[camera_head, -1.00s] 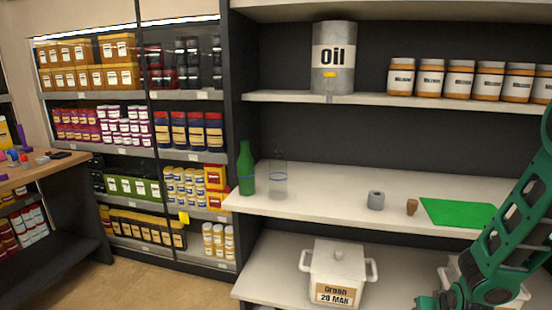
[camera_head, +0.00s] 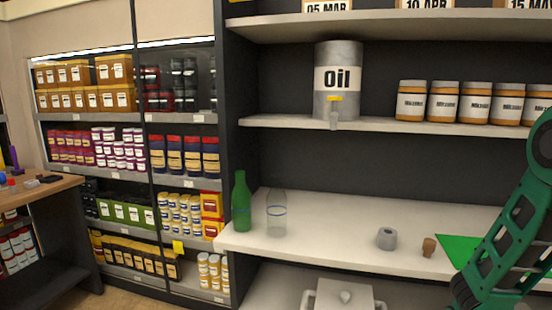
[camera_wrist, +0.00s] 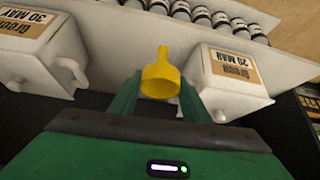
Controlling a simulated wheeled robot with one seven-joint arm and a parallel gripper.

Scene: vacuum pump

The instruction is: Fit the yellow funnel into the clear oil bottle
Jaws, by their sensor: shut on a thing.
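The yellow funnel (camera_wrist: 161,78) is between the fingers of my gripper (camera_wrist: 160,95) in the wrist view, its narrow spout pointing up in the picture. My gripper is shut on it. In the head view only part of my green arm shows at the lower right, and the gripper and funnel are out of sight. The clear oil bottle (camera_head: 277,215) stands upright on the middle shelf, with a blue band around it. It is just right of a green bottle (camera_head: 241,203).
A grey ring-shaped part (camera_head: 386,238), a brown cork (camera_head: 429,247) and a green mat (camera_head: 458,252) lie right on the middle shelf (camera_head: 330,225). A white lidded pot (camera_head: 345,299) stands below.

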